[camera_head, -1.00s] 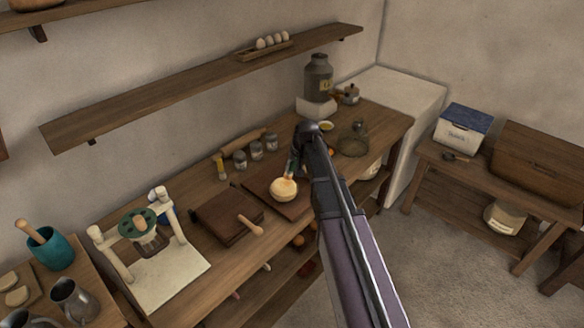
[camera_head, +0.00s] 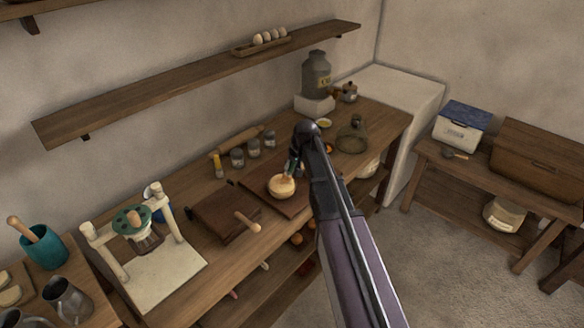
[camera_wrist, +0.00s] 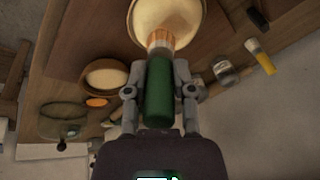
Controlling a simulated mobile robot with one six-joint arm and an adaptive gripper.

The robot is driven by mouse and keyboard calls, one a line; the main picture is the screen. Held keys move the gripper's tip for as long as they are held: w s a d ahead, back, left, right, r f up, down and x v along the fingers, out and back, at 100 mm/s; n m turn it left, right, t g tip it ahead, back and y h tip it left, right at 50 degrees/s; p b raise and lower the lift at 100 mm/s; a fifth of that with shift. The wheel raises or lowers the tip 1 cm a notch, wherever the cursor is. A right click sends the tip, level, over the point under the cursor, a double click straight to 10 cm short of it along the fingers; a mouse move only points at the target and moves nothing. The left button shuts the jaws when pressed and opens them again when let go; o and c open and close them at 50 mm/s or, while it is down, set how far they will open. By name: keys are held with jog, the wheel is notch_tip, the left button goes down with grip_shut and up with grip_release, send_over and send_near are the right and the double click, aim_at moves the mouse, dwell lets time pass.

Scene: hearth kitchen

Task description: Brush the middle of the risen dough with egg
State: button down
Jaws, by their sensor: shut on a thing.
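The risen dough (camera_head: 282,187) is a pale round mass in a bowl on a dark board (camera_head: 297,206). In the wrist view the dough (camera_wrist: 172,18) is partly cut off at the top edge. My gripper (camera_wrist: 158,92) is shut on a brush with a green handle (camera_wrist: 158,95) and pale bristles (camera_wrist: 160,42). The bristle end overlaps the dough's near edge in the wrist view. I cannot tell whether it touches. In the head view my gripper (camera_head: 296,163) is just behind the dough, partly hidden by my arm.
A tan bowl (camera_wrist: 104,78) and an orange item (camera_wrist: 96,102) lie beside the dough. A closed dark wooden item (camera_head: 226,213) lies left of the board.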

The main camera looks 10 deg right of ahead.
jog(key=shift+f+b, duration=0.8)
dwell(0.5)
jog(key=shift+w, duration=0.1)
jog(key=shift+w+a+r, duration=0.1)
jog(key=shift+w+a, duration=0.35)
jog(key=shift+w, duration=0.2)
jog(key=shift+w+a+r, duration=0.1)
jog(key=shift+w+a, duration=0.35)
jog(key=shift+w, duration=0.2)
jog(key=shift+s+f, duration=0.15)
jog(key=shift+s+d, duration=0.95)
jog(key=shift+s, duration=0.3)
jog(key=shift+w, duration=0.1)
jog(key=shift+w+a, duration=0.5)
jog(key=shift+w, duration=0.15)
jog(key=shift+w+a, duration=0.45)
jog(key=shift+w, duration=0.2)
